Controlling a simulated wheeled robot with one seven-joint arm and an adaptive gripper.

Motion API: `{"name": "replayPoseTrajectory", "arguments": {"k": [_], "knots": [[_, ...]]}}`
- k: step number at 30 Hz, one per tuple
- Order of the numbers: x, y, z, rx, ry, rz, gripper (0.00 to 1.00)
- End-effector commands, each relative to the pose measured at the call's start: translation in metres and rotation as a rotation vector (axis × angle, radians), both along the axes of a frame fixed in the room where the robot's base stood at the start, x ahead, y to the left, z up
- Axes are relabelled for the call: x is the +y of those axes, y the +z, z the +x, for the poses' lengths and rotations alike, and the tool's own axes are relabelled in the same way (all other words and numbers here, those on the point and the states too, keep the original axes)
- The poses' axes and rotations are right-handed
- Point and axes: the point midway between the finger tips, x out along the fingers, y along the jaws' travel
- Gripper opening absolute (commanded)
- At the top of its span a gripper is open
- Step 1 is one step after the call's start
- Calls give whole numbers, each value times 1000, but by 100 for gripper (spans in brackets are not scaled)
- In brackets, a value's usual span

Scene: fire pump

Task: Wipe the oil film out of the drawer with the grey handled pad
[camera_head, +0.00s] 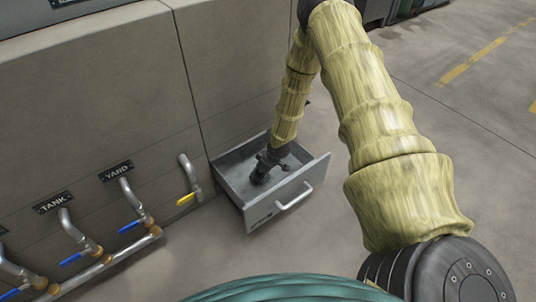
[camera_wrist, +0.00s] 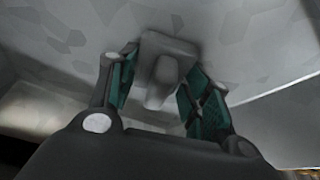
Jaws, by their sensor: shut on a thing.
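The open grey drawer (camera_head: 315,177) juts from the base of the beige cabinet in the head view. My gripper (camera_head: 262,172) reaches down inside it. In the wrist view my gripper (camera_wrist: 157,92) has its two green-lined fingers on either side of the grey handled pad (camera_wrist: 160,48), shut on its upright handle. The pad's block shows beyond the fingers, over the pale drawer floor (camera_wrist: 245,45). The floor shows faint patchy outlines; I cannot tell whether these are the oil film. In the head view the pad is hidden or too dark to make out.
Pipes with blue-handled valves (camera_head: 131,226) and a yellow-handled valve (camera_head: 187,198) stand left of the drawer, under YARD (camera_head: 116,171) and TANK (camera_head: 54,201) labels. The drawer walls surround my gripper closely. The concrete floor to the right is clear.

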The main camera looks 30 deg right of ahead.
Motion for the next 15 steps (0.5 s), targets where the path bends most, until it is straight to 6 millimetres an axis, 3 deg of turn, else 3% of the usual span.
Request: {"name": "replayPoseTrajectory", "arguments": {"k": [11, 15], "knots": [[31, -2, -3, 2, -2, -1, 26], [31, 24, -2, -2, -4, 0, 26]]}}
